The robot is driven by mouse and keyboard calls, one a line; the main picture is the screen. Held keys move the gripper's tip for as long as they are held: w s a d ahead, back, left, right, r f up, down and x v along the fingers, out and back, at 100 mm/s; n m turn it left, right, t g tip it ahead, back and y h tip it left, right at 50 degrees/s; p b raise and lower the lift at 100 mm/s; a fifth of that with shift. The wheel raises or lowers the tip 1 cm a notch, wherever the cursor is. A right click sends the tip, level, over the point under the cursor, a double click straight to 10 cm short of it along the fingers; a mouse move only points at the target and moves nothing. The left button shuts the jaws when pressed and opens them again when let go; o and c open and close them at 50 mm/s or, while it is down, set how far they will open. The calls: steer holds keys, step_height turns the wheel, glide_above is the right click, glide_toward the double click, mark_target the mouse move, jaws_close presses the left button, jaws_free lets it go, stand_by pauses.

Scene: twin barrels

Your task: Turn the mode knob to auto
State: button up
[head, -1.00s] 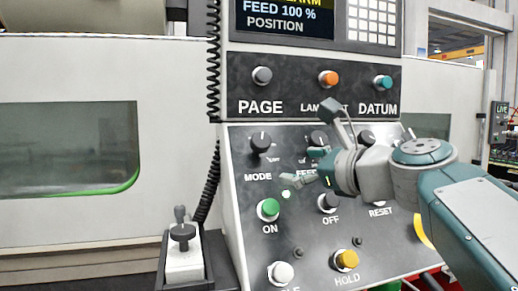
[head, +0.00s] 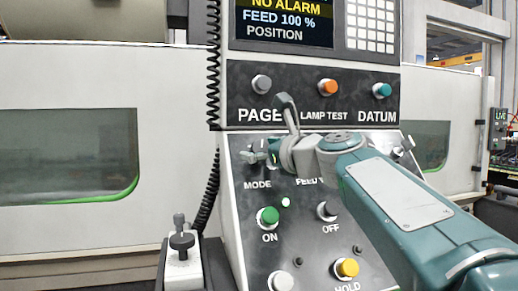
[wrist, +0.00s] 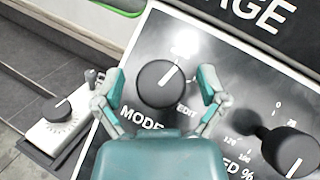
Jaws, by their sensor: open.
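The mode knob (wrist: 160,84) is a round black dial with a white pointer line, above the MODE label in the wrist view. Its pointer slants up and to the right; the EDIT mark lies to its lower right. My gripper (wrist: 158,88) is open, with one teal-tipped finger on each side of the knob. Whether the fingers touch it I cannot tell. In the head view my gripper (head: 254,156) is in front of the knob and mostly hides it.
The feed knob (wrist: 288,150) stands close to the right of my gripper. The green ON button (head: 268,216) is below, and the PAGE button (head: 261,83) is above. A handheld control box (head: 183,262) with a black dial stands at the panel's lower left.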

steer(key=c, duration=1.1)
steer(key=shift+c, duration=0.2)
steer(key=shift+f+n+g+y, duration=0.1)
steer(key=shift+n+g+y, duration=0.6)
steer(key=shift+n+g, duration=1.15)
steer(key=shift+n+t, duration=0.35)
steer(key=o, duration=1.1)
steer(key=shift+o, duration=0.2)
